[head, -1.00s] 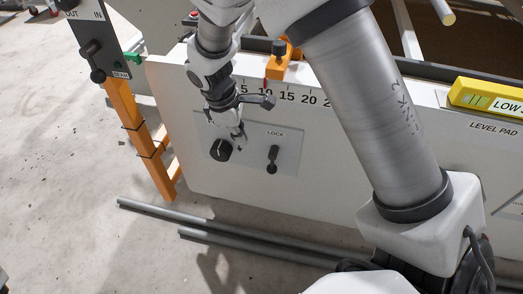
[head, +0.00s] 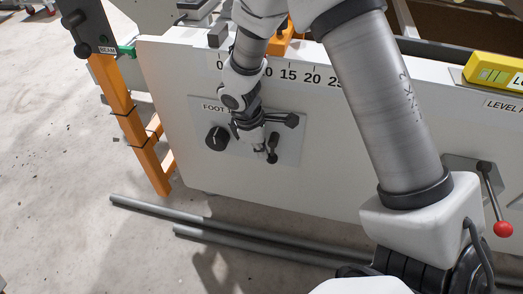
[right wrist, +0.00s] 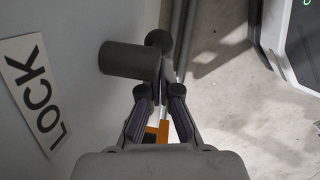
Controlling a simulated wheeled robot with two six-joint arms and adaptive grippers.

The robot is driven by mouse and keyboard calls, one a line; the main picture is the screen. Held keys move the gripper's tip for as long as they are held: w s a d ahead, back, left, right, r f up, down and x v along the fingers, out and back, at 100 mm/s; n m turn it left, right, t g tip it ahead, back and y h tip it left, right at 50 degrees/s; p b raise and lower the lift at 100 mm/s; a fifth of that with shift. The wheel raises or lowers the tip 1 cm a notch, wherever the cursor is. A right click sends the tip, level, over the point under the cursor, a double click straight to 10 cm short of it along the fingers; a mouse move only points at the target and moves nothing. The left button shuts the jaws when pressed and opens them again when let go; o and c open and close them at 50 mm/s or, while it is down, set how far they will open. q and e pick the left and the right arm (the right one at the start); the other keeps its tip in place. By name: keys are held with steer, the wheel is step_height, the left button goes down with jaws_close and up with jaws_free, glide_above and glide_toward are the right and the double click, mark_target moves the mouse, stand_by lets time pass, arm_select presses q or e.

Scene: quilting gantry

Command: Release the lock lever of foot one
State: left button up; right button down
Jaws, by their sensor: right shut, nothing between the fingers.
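The foot panel (head: 290,150) is a grey plate on the white side board, with its FOOT label partly covered by my arm. In the right wrist view the lever (right wrist: 130,60) shows as a dark round hub and a ball end, just beyond my fingertips, near the LOCK label (right wrist: 37,90). My right gripper (head: 262,151) is shut and empty, close beside the lever; whether it touches is unclear. It also shows in the right wrist view (right wrist: 160,98). My left gripper is out of view.
A black knob (head: 216,137) sits left of the lever. An orange post (head: 130,115) stands at the left. Grey pipes (head: 190,222) lie on the floor below the board. A red-balled lever (head: 503,229) and a yellow level (head: 497,73) are at the right.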

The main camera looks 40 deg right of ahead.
steer(key=shift+p, duration=0.6)
steer(key=shift+g+h, duration=0.3)
